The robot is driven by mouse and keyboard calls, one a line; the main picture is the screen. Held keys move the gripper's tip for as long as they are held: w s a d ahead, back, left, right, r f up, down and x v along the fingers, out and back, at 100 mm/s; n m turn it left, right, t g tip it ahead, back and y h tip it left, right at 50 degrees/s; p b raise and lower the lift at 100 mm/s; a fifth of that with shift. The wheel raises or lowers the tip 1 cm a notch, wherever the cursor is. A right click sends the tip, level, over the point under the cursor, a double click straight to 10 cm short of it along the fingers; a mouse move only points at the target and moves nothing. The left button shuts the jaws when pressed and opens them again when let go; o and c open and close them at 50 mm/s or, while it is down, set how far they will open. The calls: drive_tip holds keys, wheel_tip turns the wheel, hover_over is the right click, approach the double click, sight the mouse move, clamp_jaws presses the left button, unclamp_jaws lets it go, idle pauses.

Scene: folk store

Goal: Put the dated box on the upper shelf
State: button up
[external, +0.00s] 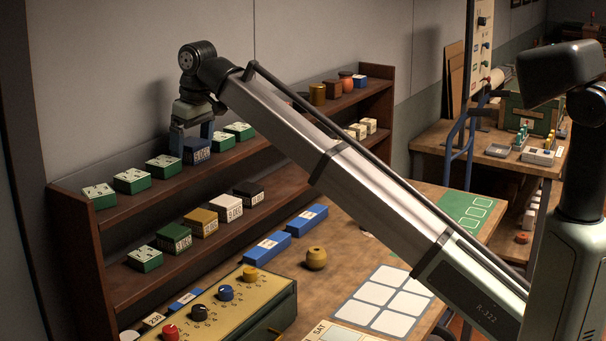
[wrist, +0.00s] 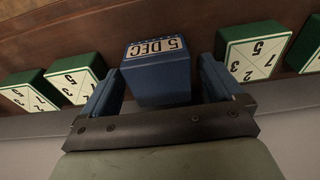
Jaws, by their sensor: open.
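The dated box is a dark blue block (external: 197,152) with a pale label, on the upper shelf (external: 219,162) between green boxes. In the wrist view the dated box (wrist: 157,80) shows its "5 DEC" label upside down. My gripper (external: 190,140) is at the upper shelf from above, its blue fingers at the box. In the wrist view my gripper (wrist: 161,72) is open, with one finger on each side of the box. Narrow gaps show between fingers and box. The box appears upright and resting on the shelf.
Green number boxes (external: 132,181) stand on both sides along the upper shelf; one (wrist: 253,50) is close to the right finger. The lower shelf (external: 178,259) holds green, yellow, white and black boxes. Pots (external: 317,94) stand farther right. The wall is close behind.

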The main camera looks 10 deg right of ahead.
sight(192, 141)
drive_tip(key=shift+r, duration=0.1)
drive_tip(key=shift+s+d+r, duration=0.15)
drive_tip(key=shift+r, duration=1.25)
drive_tip(key=shift+s+d+r, duration=0.15)
drive_tip(key=shift+r, duration=1.25)
